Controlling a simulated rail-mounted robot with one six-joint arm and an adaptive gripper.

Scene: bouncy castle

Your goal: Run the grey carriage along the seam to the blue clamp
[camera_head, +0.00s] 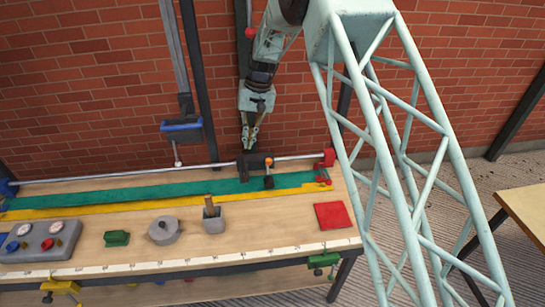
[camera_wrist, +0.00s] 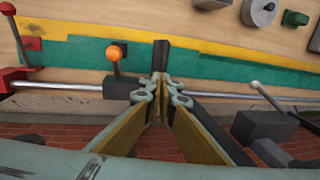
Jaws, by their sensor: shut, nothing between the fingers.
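The dark grey carriage (camera_head: 256,163) sits on a metal rod above the green and yellow fabric, near the rod's right end. My gripper (camera_head: 250,146) is shut and empty, pointing down at the carriage. In the wrist view its fingertips (camera_wrist: 160,86) meet beside the carriage body (camera_wrist: 119,88), close to the post; whether they touch it I cannot tell. The blue clamp (camera_head: 7,187) is at the rod's far left end and is out of the wrist view. The seam (camera_head: 140,203) runs along the green-yellow border.
A red clamp (camera_head: 327,159) holds the rod's right end.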

